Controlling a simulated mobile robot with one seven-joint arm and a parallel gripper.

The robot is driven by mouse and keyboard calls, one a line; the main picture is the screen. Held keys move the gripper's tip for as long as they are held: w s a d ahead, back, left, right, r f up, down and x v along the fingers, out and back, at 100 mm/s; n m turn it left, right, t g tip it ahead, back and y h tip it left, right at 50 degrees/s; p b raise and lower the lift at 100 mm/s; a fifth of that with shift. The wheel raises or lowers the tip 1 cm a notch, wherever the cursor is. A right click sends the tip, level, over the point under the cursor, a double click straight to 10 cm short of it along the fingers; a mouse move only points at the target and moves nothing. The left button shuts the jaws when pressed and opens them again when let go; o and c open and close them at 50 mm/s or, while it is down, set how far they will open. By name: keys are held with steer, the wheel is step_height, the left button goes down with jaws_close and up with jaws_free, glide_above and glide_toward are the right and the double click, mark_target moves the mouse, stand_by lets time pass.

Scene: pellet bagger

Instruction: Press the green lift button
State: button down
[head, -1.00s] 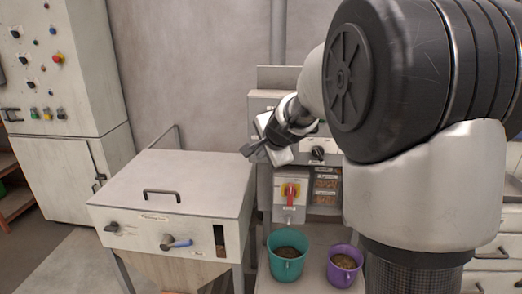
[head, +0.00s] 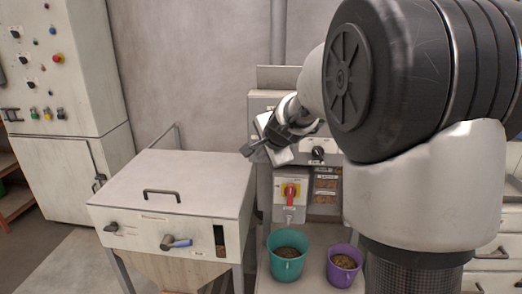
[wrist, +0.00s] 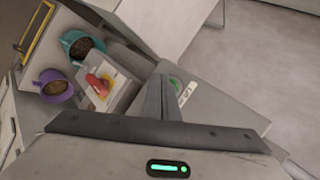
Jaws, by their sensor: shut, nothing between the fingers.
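A round green button (wrist: 175,84) shows in the wrist view, on a grey panel face beside a small white label. My gripper's fingers partly cover it. In the head view the button is hidden behind my gripper and wrist. My gripper (head: 247,150) is shut and empty, in front of the grey control box (head: 262,103); in the wrist view its closed fingers (wrist: 162,80) stand just left of the green button. I cannot tell whether the fingertips touch the panel.
A red-handled switch on a yellow plate (head: 290,191) is below my gripper, with a black knob (head: 317,154) to the right. A teal bucket (head: 287,266) and a purple bucket (head: 343,279) hold pellets below. A hopper cabinet (head: 170,185) stands left.

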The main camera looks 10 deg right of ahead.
stand_by(0.3)
steer(key=shift+w+d, duration=0.15)
steer(key=shift+w, duration=0.3)
steer(key=shift+w+d, duration=0.1)
steer(key=shift+w, duration=0.15)
stand_by(0.5)
steer(key=shift+s+a, duration=0.25)
steer(key=shift+s, duration=0.45)
steer(key=s, duration=0.2)
steer(key=s+a, duration=0.1)
steer(key=s, duration=0.2)
steer(key=shift+s+a, duration=0.35)
steer(key=shift+a, duration=0.05)
